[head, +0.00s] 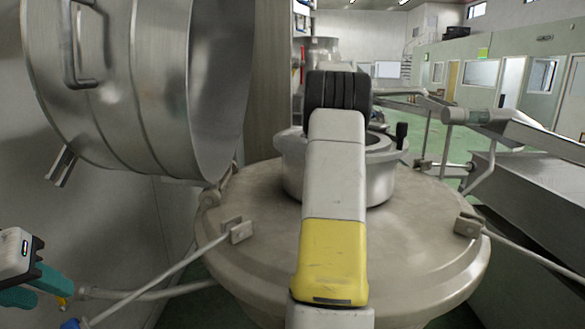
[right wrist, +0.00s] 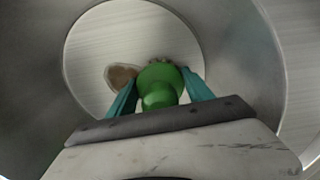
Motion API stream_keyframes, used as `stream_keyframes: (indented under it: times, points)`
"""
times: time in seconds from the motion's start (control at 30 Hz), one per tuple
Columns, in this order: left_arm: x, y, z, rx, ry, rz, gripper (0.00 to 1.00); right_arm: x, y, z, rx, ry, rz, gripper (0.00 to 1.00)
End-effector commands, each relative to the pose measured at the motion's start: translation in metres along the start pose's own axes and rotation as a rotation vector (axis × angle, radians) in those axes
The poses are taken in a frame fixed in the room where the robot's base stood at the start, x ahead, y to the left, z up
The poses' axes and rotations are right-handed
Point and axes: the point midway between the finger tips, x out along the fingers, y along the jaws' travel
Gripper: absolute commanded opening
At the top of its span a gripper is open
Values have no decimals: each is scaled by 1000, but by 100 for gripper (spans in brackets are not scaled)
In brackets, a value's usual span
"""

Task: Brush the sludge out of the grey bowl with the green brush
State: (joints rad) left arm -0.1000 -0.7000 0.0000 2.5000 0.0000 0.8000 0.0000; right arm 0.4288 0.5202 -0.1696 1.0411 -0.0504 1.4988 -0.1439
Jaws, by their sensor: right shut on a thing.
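The grey bowl (head: 293,170) sits on top of a round metal vessel in the head view, partly hidden behind my right arm. The right wrist view looks down into the bowl (right wrist: 240,45). A brown sludge patch (right wrist: 122,77) lies on its pale floor, left of the brush. My right gripper (right wrist: 160,98) is shut on the green brush (right wrist: 160,80), down inside the bowl; the bristles are mostly hidden under the brush's head. My left gripper (head: 38,291) is at the lower left of the head view, apart from the bowl, its teal fingers spread with nothing seen between them.
The round vessel lid (head: 430,235) fills the middle. A large steel drum (head: 150,80) hangs close at the upper left. Metal rods (head: 165,275) run near my left gripper. A grey metal trough (head: 530,200) stands at the right. Green floor shows farther back.

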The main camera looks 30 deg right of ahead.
Motion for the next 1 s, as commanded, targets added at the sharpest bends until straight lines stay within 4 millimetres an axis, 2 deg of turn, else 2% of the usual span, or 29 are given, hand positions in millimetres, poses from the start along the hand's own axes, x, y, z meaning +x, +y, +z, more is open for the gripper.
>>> stream_keyframes:
  times: [0.23, 0.47, 0.8, 1.0]
  points:
    - [0, 0, 0, 0, 0, 0, 36, 0, 23, 2, 3, 0, 0, 27]
    - [0, 0, 0, 0, 0, 0, 36, 0, 31, 2, 1, 0, 0, 27]
    - [0, 0, 0, 0, 0, 0, 36, 2, 58, 5, 3, -2, 1, 27]
    - [0, 0, 0, 0, 0, 0, 36, 4, 64, 5, 1, -3, 1, 27]
